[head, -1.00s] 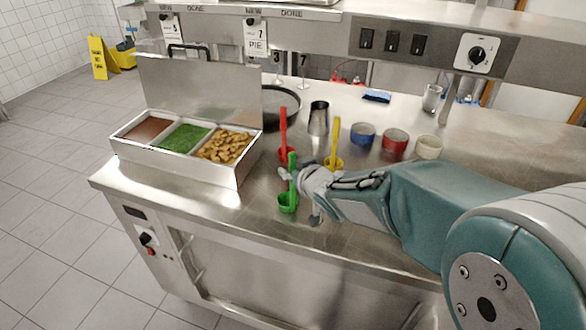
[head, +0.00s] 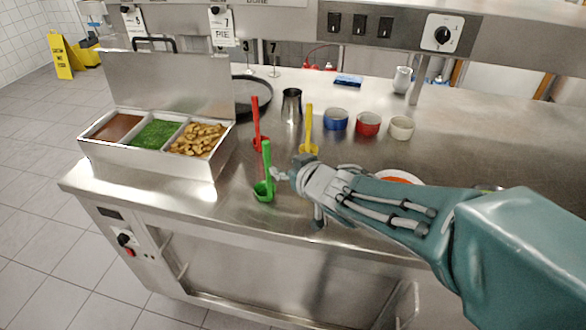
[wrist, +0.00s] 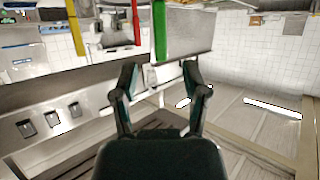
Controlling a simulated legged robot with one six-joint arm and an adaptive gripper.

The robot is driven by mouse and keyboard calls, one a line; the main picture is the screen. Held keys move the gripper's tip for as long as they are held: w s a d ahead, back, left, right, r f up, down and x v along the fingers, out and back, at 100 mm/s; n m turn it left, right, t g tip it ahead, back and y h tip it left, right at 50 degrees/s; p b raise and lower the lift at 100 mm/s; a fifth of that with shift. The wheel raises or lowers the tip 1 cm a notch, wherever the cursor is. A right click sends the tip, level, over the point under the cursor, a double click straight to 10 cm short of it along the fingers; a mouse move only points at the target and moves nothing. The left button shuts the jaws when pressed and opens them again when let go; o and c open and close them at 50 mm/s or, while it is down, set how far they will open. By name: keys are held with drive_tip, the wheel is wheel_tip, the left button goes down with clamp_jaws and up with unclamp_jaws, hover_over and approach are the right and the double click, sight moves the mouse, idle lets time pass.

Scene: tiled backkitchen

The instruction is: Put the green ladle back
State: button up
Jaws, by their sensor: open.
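The green ladle (head: 264,188) stands upright on the steel counter (head: 228,190), near its front edge, bowl down. Its green handle also shows at the top of the wrist view (wrist: 160,32). My gripper (head: 280,174) is just right of the handle in the head view. It is open and empty; in the wrist view its two fingers (wrist: 161,82) are spread, with the green handle beyond them. The red ladle (head: 258,130) and the yellow ladle (head: 308,135) stand upright behind the green one.
A steel container (head: 150,163) with brown, green and golden food stands at left. Blue (head: 336,119), red (head: 367,124) and cream (head: 401,128) bowls, a metal cup (head: 291,105) and a dark pan (head: 252,92) stand behind. A plate (head: 398,177) is partly hidden by my arm.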

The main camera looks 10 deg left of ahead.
drive_tip(key=shift+v, duration=1.25)
drive_tip(key=s+d+r+m+h, duration=0.1)
drive_tip(key=s+d+m+h, duration=0.2)
drive_tip(key=d, duration=0.6)
drive_tip(key=s+d+r+m+h, duration=0.1)
drive_tip(key=d+m+h, duration=0.3)
drive_tip(key=d, duration=0.5)
drive_tip(key=s+d+f+g, duration=0.1)
drive_tip(key=s+d+g, duration=0.1)
drive_tip(key=s, duration=0.4)
drive_tip(key=s+d+f+m+g+h, duration=0.1)
drive_tip(key=s+d+g, duration=0.1)
drive_tip(key=s, duration=0.5)
drive_tip(key=shift+s+d+f+g+h, duration=0.25)
drive_tip(key=shift+s+d+g+h, duration=0.05)
drive_tip(key=shift+d, duration=0.05)
